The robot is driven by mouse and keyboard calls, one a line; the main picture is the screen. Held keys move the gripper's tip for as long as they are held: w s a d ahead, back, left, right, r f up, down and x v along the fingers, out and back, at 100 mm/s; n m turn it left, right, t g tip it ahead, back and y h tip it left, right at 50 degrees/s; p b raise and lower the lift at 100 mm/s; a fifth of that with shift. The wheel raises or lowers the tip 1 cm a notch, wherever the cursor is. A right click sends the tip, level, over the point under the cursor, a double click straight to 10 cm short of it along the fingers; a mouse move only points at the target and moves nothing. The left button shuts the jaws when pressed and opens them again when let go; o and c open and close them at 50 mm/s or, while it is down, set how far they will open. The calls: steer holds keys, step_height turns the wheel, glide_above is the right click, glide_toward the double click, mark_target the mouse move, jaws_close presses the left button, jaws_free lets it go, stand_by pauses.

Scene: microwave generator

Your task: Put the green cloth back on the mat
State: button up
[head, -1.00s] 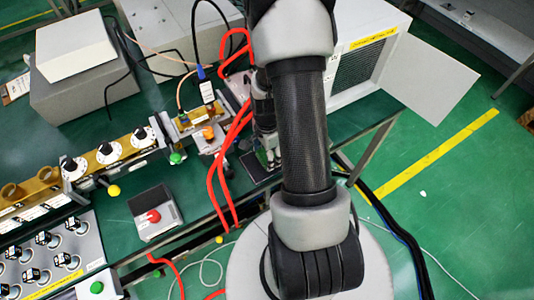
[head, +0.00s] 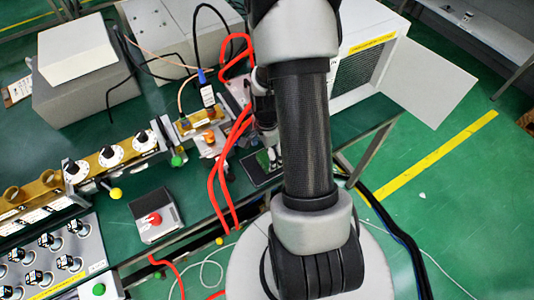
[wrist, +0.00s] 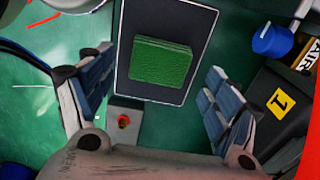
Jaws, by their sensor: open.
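The green cloth (wrist: 161,61) is a folded rectangular pad. It lies on the dark mat (wrist: 185,22), which has a pale border, slightly askew to the mat's edges. In the head view the cloth (head: 263,158) shows as a small green patch on the mat (head: 259,180), partly hidden by my gripper and arm. My gripper (wrist: 158,85) is open and empty. Its two fingers stand apart on either side of the mat in the wrist view, with the cloth between and beyond them. In the head view my gripper (head: 273,155) is over the mat's right part.
Red cables (head: 219,185) run just left of the mat. A grey box with a red button (head: 154,217) stands at the left. A white cabinet with an open door (head: 428,84) stands behind on the right. A blue knob (wrist: 272,39) shows right of the mat.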

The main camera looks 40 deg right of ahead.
step_height(320, 180, up, 9)
steer(key=p, duration=0.3)
step_height(320, 180, up, 10)
steer(key=n+t, duration=0.1)
steer(key=n, duration=0.5)
glide_above(267, 159)
steer(key=w+a, duration=0.2)
steer(key=a, duration=0.4)
steer(key=s+a+r+n+t, duration=0.3)
steer(key=s+a+r+n, duration=0.8)
steer(key=a+r+n, duration=0.3)
steer(key=shift+s+r+n+t, duration=0.15)
steer(key=shift+r+n+t, duration=0.15)
steer(key=shift+r+n, duration=0.15)
steer(key=shift+c, duration=0.4)
